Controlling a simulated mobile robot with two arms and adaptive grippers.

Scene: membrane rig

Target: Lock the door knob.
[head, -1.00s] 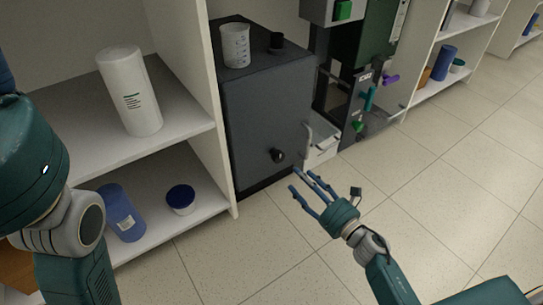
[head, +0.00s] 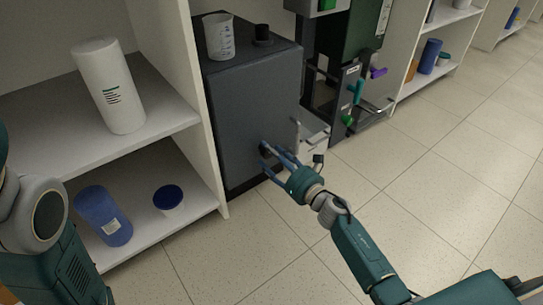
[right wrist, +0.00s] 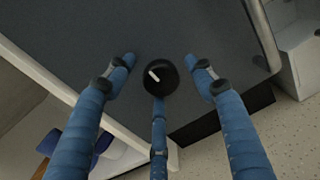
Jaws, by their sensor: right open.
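The door knob (right wrist: 161,77) is a round black knob with a white mark, on the dark grey front of a cabinet (head: 240,105). In the right wrist view it sits between the blue fingers of my right gripper (right wrist: 160,80). Two fingers stand apart on either side of it, and the third is below, its tip close to the knob; I cannot tell if it touches. In the head view my right gripper (head: 273,160) is at the lower cabinet front, its fingers partly hiding the knob. My left arm shows at the left edge, but its gripper is out of view.
A beaker (head: 218,37) and a black cap (head: 262,35) stand on the cabinet top. A white shelf unit (head: 213,150) with bottles is at the left. A metal handle and pale box (head: 313,138) are close right of my gripper. The floor is clear.

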